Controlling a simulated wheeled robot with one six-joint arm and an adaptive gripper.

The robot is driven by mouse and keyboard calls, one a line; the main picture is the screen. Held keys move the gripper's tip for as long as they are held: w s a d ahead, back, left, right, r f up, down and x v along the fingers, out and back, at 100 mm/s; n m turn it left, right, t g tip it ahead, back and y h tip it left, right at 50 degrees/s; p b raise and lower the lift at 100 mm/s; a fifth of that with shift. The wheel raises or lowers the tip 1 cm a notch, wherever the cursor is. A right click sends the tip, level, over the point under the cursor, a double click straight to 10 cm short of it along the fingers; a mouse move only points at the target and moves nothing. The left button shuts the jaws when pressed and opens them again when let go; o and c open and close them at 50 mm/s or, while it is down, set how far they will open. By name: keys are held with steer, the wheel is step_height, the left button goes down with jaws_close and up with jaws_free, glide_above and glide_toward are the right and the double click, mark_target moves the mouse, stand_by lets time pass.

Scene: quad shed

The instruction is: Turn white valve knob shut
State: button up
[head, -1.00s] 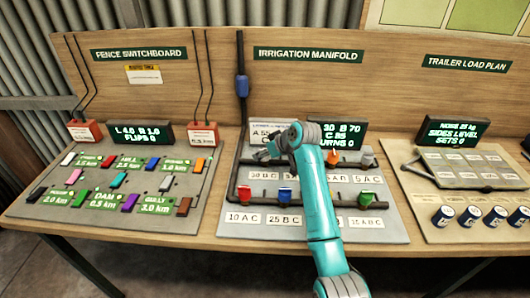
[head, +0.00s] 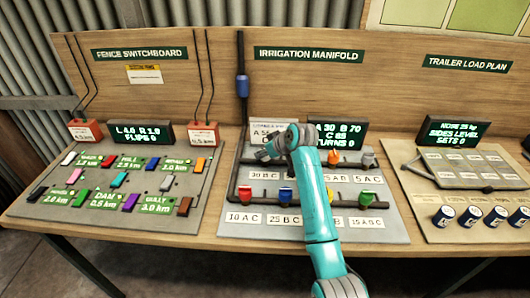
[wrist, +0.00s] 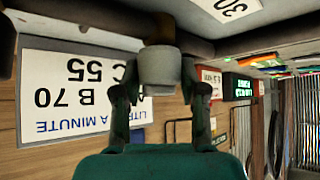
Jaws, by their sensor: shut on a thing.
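The white valve knob (wrist: 160,68) shows in the wrist view, between the two fingers of my gripper (wrist: 161,95). The fingers are shut on it, one at each side. In the head view my gripper (head: 268,153) is over the upper left part of the irrigation manifold board (head: 228,222). There the gripper and arm hide the knob, so its turn angle cannot be told.
A readout (head: 338,134) stands behind. The fence switchboard (head: 60,208) is at left, the trailer load board (head: 428,210) at right.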

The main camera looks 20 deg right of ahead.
steer(key=m+h, duration=0.2)
steer(key=m, duration=0.1)
steer(key=shift+a+m+t+h, duration=0.1)
steer(key=shift+m+t+h, duration=0.3)
steer(key=m+h, duration=0.3)
steer(key=m, duration=0.1)
steer(key=shift+m+h, duration=0.3)
steer(key=m+g+h, duration=0.1)
steer(key=m, duration=0.1)
steer(key=m+g+h, duration=0.1)
steer(key=m+h, duration=0.1)
steer(key=m, duration=0.1)
steer(key=shift+g+h, duration=0.3)
steer(key=shift+m+g+h, duration=0.8)
steer(key=shift+m+g, duration=0.4)
steer(key=shift+m, duration=0.8)
steer(key=shift+f, duration=0.1)
steer(key=o, duration=1.1)
steer(key=shift+o, duration=0.2)
steer(key=v, duration=1.2)
